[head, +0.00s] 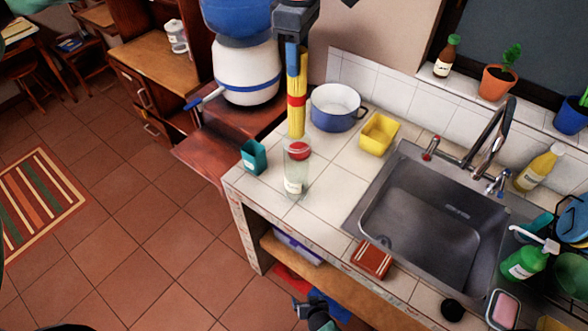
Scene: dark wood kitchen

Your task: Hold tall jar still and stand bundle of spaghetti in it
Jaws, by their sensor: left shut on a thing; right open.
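The tall jar (296,181) is clear glass with a pale label. It stands upright near the left end of the tiled counter. A red round thing, perhaps a lid (299,151), shows at its upper part; I cannot tell if it is on, in or behind the jar. My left gripper (296,72) comes down from the top and is shut on the yellow spaghetti bundle (297,122), which has a red band. The bundle hangs upright, its lower end close above the jar's top; contact is unclear. My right gripper (312,308) is open and empty, low in front of the counter.
A teal cup (254,156) stands left of the jar. A blue pot (337,108) and a yellow container (379,134) are behind and right. The sink (435,215) lies to the right. A red-brown box (371,260) sits at the counter's front edge.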

